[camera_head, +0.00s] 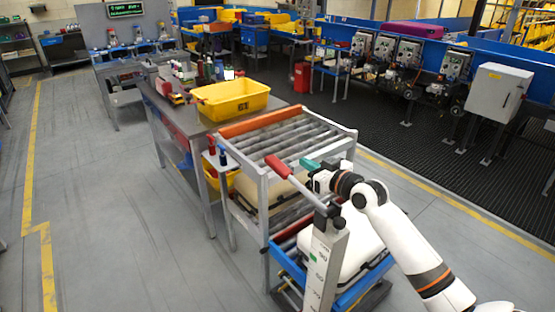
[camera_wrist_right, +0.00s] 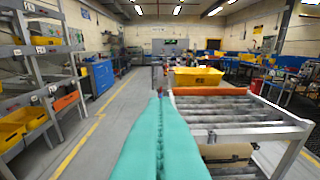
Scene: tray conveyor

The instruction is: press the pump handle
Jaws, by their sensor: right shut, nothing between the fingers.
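The pump handle (camera_head: 278,167) has a red grip on a grey bar that slopes down to the right to a pivot on top of a grey upright post (camera_head: 325,262) with scale marks and a green mark. My right gripper (camera_head: 306,163), with teal fingers, is shut and empty. It appears just right of the red grip in the head view; I cannot tell whether they touch. In the right wrist view its closed fingers (camera_wrist_right: 160,105) point forward, with a small red spot near their tips. My left gripper is not in view.
A roller cart (camera_head: 285,130) stands behind the handle, with a blue lower tray (camera_head: 365,287) and pale cases on its lower levels. A yellow bin (camera_head: 230,101) sits on the grey table beyond. The floor to the left is clear.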

